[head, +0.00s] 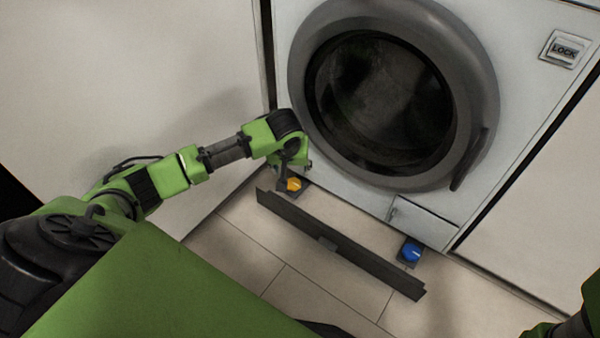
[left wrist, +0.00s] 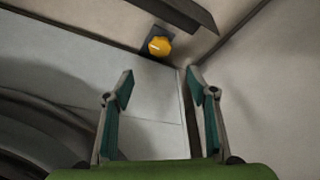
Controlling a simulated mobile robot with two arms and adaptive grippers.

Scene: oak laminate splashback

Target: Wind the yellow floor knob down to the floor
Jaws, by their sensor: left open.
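The yellow floor knob (head: 294,184) sits on a small dark base near the floor, below the washing machine's left front corner. The knob is apart from the fingers. My right gripper does not show.
A washing machine (head: 478,170) with a round door stands at the back. A blue knob (head: 411,252) is under its right corner. A long dark plinth strip (head: 345,250) stands on the tiles in front of both knobs. White panels flank the machine.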

